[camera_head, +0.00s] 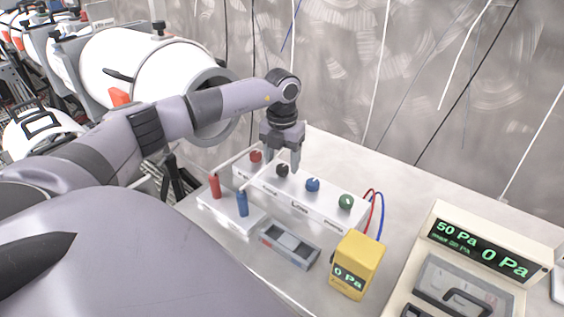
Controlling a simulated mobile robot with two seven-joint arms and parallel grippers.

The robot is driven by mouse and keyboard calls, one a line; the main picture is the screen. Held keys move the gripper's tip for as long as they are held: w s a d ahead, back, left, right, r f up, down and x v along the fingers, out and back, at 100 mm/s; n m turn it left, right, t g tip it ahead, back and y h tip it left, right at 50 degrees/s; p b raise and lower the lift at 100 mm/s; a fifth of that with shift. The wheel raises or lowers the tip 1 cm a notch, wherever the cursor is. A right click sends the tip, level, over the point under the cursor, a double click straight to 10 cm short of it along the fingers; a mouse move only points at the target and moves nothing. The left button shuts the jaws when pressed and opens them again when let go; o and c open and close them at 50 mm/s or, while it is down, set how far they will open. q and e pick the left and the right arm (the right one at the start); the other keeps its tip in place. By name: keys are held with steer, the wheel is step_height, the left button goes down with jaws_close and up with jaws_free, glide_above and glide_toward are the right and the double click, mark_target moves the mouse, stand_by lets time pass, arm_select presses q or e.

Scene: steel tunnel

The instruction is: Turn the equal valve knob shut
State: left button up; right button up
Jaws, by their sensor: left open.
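A long white valve block (330,217) lies on the bench with a row of knobs on top. From left to right they are a red knob (256,156), a black knob (282,171), a blue knob (312,185) and a green knob (346,202). The labels on its front are too small to read, so I cannot tell which knob is marked equal. My left gripper (282,164) points down over the black knob, open, with a finger on either side of it. I cannot tell whether the fingers touch the knob. My right gripper is not in view.
A white block with a red handle (215,186) and a blue handle (242,203) stands close in front. A grey tray (289,246), a yellow gauge (357,264) reading 0 Pa and a large meter (480,262) stand nearby. Red and blue hoses loop at the right end.

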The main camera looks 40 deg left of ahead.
mark_target(282, 167)
arm_select(q)
step_height(282, 167, up, 6)
stand_by(0.8)
